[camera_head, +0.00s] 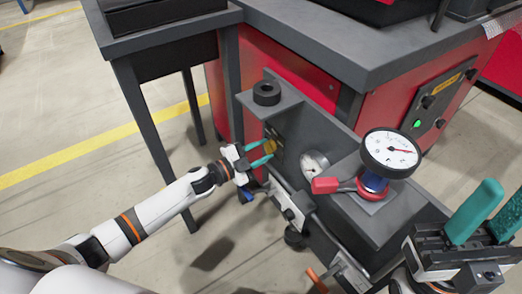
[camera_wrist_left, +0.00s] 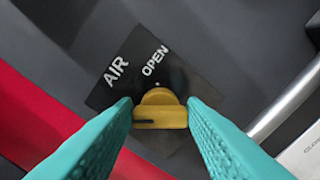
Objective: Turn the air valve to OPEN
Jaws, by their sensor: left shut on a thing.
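The air valve's yellow knob (camera_wrist_left: 160,117) sits on a black label plate (camera_wrist_left: 118,82) marked AIR and OPEN. In the left wrist view, OPEN and a small white dot lie above the knob. The knob's bar lies across that view, with a dark slot toward its left end. In the head view the knob (camera_head: 270,146) shows on the dark panel. My left gripper (camera_head: 264,153) is shut on the knob, with a teal finger on each side. The plate's lower part is partly hidden by the fingers. My right gripper (camera_head: 492,208) is open and empty at the lower right.
Right of the valve are a small gauge (camera_head: 314,164), a red lever handle (camera_head: 326,185) and a larger gauge (camera_head: 391,152). A black ring-shaped part (camera_head: 266,92) stands above the valve. A red machine cabinet (camera_head: 290,70) is behind. Floor at left is clear.

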